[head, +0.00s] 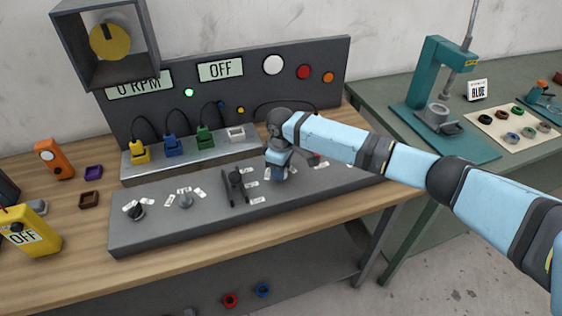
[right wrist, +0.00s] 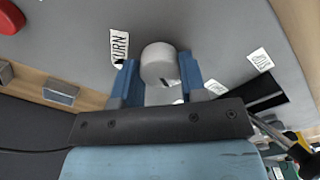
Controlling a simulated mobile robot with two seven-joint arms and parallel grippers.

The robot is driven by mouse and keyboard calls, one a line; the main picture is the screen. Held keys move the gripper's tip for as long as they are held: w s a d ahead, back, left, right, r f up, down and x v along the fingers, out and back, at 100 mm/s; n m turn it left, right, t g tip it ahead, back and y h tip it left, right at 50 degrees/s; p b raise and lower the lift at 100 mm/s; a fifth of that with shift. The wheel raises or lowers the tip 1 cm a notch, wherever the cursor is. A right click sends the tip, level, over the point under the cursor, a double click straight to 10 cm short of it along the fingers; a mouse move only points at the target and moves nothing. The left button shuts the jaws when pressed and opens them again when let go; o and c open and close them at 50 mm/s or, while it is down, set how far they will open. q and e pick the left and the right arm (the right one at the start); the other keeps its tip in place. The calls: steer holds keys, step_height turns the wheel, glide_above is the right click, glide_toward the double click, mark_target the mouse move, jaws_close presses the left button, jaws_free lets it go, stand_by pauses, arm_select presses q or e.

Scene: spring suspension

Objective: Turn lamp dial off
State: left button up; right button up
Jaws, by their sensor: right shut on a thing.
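My right gripper (head: 277,174) is low over the right part of the grey control panel (head: 210,222). In the right wrist view its blue fingers (right wrist: 159,78) stand on both sides of a pale grey round knob (right wrist: 158,60) and are shut on it. A label at the knob's upper left seems to end in "URN"; another label is at the right. In the head view the gripper hides most of this knob. I cannot read which dial is the lamp's. A black dial (head: 137,211) and a grey dial (head: 185,199) are at the panel's left. My left gripper is not in view.
A black lever (head: 236,178) stands just left of the gripper. Behind, a dark board carries an "OFF" display (head: 221,69), an RPM display (head: 140,86) and a lit green light (head: 189,93). Coloured plugs with cables line a raised ledge (head: 190,155). A teal press (head: 433,85) stands right.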

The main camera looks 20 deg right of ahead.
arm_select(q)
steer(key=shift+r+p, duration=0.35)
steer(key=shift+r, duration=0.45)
arm_select(e)
steer(key=shift+n, duration=0.6)
steer(key=o, duration=0.9)
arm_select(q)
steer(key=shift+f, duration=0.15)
arm_select(e)
steer(key=shift+o, duration=0.2)
arm_select(q)
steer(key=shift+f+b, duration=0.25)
steer(key=shift+b, duration=0.1)
arm_select(e)
step_height(320, 180, up, 14)
steer(key=shift+f, duration=0.1)
